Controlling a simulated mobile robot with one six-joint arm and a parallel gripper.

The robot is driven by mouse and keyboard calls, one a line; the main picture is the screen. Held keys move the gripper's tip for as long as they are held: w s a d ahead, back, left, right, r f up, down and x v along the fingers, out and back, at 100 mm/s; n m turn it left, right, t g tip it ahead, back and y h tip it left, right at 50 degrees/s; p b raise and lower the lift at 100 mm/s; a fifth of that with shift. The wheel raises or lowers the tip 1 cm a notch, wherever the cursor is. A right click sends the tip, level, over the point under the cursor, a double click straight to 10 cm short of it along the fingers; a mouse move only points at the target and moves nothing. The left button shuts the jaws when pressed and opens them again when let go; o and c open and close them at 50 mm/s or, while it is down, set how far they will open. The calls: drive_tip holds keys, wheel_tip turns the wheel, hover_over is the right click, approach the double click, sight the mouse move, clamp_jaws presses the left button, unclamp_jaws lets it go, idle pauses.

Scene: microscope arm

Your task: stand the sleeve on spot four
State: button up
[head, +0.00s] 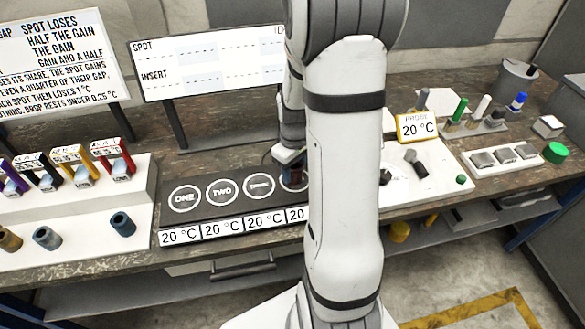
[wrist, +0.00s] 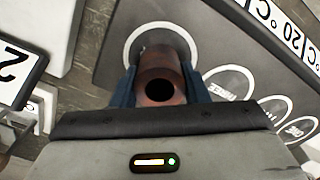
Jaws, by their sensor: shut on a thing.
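The sleeve (wrist: 161,68) is a copper-brown tube with a dark round hole in its near end. My gripper (wrist: 160,88) is shut on it, with one blue finger on each side. In the wrist view the sleeve lies over the white ring of spot four (wrist: 133,41), the ring beside THREE. I cannot tell whether its far end touches the plate. In the head view my gripper (head: 291,163) is low over the right end of the dark spot plate (head: 225,212). My arm hides part of spot four and its readout there.
Spots ONE (head: 185,197), TWO (head: 222,190) and three (head: 259,184) are bare. Other sleeves, such as a blue-grey one (head: 47,238), stand on the white rack at left. A probe display (head: 418,127) and a white tray with metal blocks (head: 505,158) are at right.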

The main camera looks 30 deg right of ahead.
drive_tip(key=o, duration=1.2)
wheel_tip(320, 180, up, 12)
drive_tip(key=s+a+r+m+t, duration=0.1)
drive_tip(key=s+a+r, duration=0.2)
drive_tip(key=s+a, duration=0.3)
drive_tip(key=s+a+r+m+t, duration=0.2)
drive_tip(key=s+a+r, duration=0.1)
drive_tip(key=s+a, duration=0.3)
drive_tip(key=shift+s+a+b, duration=0.35)
drive_tip(key=shift+s, duration=0.35)
